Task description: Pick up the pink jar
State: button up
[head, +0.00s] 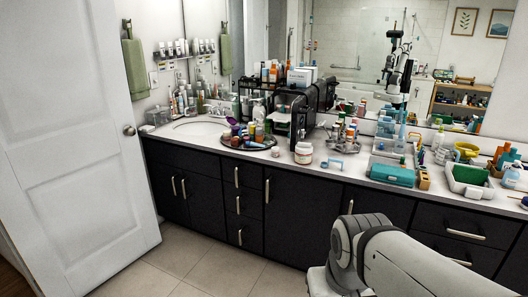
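A jar (303,152) with a pale body and a pink-red band stands upright near the front edge of the vanity counter, just right of a black open-fronted box. It is the closest match I see to the pink jar, though its colours are hard to read at this size. Part of my arm fills the lower right, in front of the dark cabinets and well below the jar. My gripper is not visible directly.
A round tray (272,142) of bottles, a teal case (392,175) and a white bin (467,181) crowd the counter (345,174). A white door (75,150) stands at left. The tiled floor (185,255) is clear.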

aim_at(275, 150)
jog(key=u, duration=0.15)
jog(key=k, duration=0.85)
jog(key=z, duration=0.2)
jog(key=i, duration=0.85)
jog(key=z, duration=0.05)
jog(key=k, duration=0.45)
jog(key=u, duration=0.75)
jog(key=i, duration=3.15)
jog(key=z, duration=0.95)
